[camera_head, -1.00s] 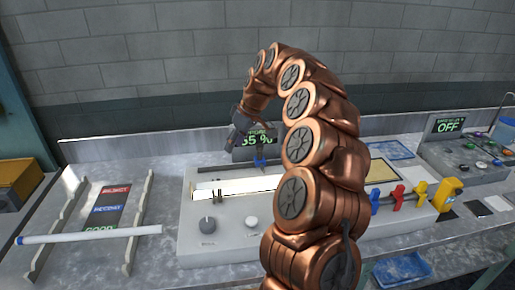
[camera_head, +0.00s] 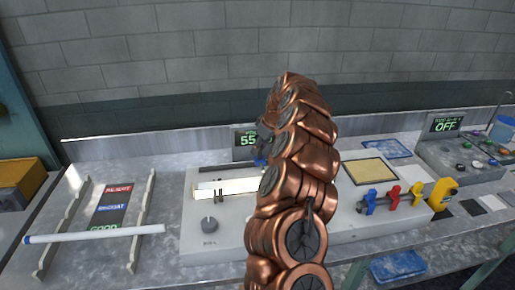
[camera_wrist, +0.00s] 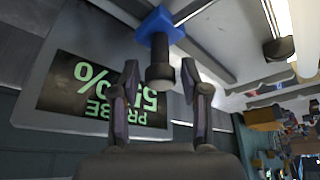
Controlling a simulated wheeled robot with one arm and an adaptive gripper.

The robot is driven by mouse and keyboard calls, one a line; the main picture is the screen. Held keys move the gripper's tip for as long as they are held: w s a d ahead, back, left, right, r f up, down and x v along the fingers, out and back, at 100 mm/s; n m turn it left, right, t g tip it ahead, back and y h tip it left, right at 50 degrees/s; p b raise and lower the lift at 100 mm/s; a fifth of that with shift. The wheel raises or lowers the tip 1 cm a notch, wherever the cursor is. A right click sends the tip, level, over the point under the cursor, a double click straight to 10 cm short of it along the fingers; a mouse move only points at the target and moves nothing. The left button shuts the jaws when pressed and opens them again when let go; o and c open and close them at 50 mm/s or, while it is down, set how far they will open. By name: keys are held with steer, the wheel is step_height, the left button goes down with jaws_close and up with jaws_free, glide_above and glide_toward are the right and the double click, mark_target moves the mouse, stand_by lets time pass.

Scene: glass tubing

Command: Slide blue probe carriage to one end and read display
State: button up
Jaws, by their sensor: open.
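The blue probe carriage (camera_wrist: 158,28) with its dark round knob (camera_wrist: 160,68) shows in the wrist view. My gripper (camera_wrist: 160,80) is open, with one finger on each side of the knob; contact cannot be told. In the head view a little of the blue carriage (camera_head: 260,161) shows behind the lit white strip, beside my arm, which hides my fingers. The probe display (camera_wrist: 105,90) appears upside down in the wrist view and reads PROBE 55 %. In the head view the display (camera_head: 246,140) shows 55, its right part hidden by my arm.
A glass tube (camera_head: 95,234) lies across a notched rack (camera_head: 145,205) at left. The grey bench unit (camera_head: 195,245) carries knobs, with blue, red and yellow clamps (camera_head: 393,195) at right. A control box reading OFF (camera_head: 445,125) stands far right. Blue trays lie nearby.

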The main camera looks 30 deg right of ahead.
steer(key=shift+p+x, duration=0.35)
steer(key=shift+x, duration=0.9)
jaws_close()
